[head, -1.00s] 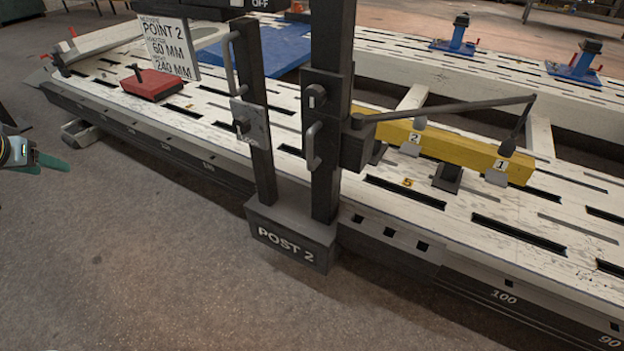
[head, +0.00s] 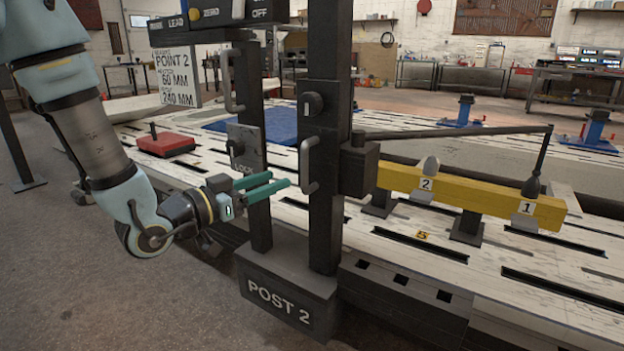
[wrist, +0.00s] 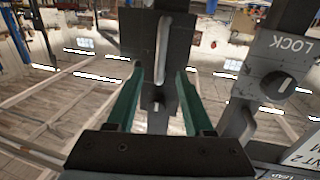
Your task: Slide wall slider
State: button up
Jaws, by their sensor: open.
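The dark right-hand post (head: 327,70) of the POST 2 stand has a round knob (head: 312,104) and, below it, an upright grey bar handle (head: 308,165). A dark block (head: 360,167) with a long rod is on its right side. My gripper (head: 281,183) is open and empty, with green fingers pointing at this post, just left of the handle. In the wrist view the handle (wrist: 165,45) appears between and beyond the fingertips (wrist: 160,74); contact cannot be told. The left post (head: 250,90) carries another handle (head: 228,80) and a LOCK plate (head: 247,148) with a knob.
A POINT 2 sign (head: 176,76) hangs left of the posts. The slotted white bench (head: 450,270) bears a yellow beam (head: 470,196), a red block (head: 166,144) and a blue mat (head: 285,122). Grey floor (head: 90,300) is free at the lower left.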

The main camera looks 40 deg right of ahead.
aim_at(302, 169)
jog(key=d, duration=0.9)
jog(key=shift+w+d+b, duration=0.3)
jog(key=shift+w+b, duration=0.05)
grip_shut()
dwell(0.9)
